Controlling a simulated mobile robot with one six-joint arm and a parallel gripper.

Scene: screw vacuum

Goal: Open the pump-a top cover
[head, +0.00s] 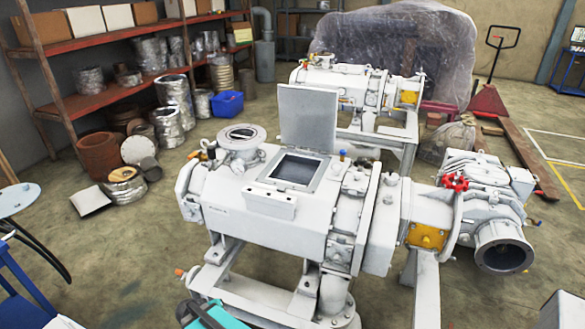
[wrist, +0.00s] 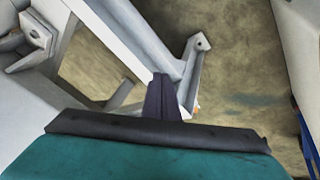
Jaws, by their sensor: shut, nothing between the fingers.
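The near white pump (head: 265,215) stands on a metal frame in the middle of the head view. Its flat square top cover (head: 308,118) stands upright at the back edge of a rectangular top opening (head: 297,170), so the cover is open. No label tells me which pump is pump-a. My gripper (wrist: 161,84) shows in the wrist view with its dark fingers together, shut and empty. It points down beside a pale metal frame bar (wrist: 135,35), low and away from the cover. The cover is not in the wrist view.
A second white pump (head: 350,85) stands behind. A motor (head: 480,190) with a red valve wheel (head: 455,181) adjoins the near pump at right. A rusty shelf (head: 100,103), several metal cans and a blue bin (head: 227,103) stand at left. Floor (head: 110,255) is clear left of the pump.

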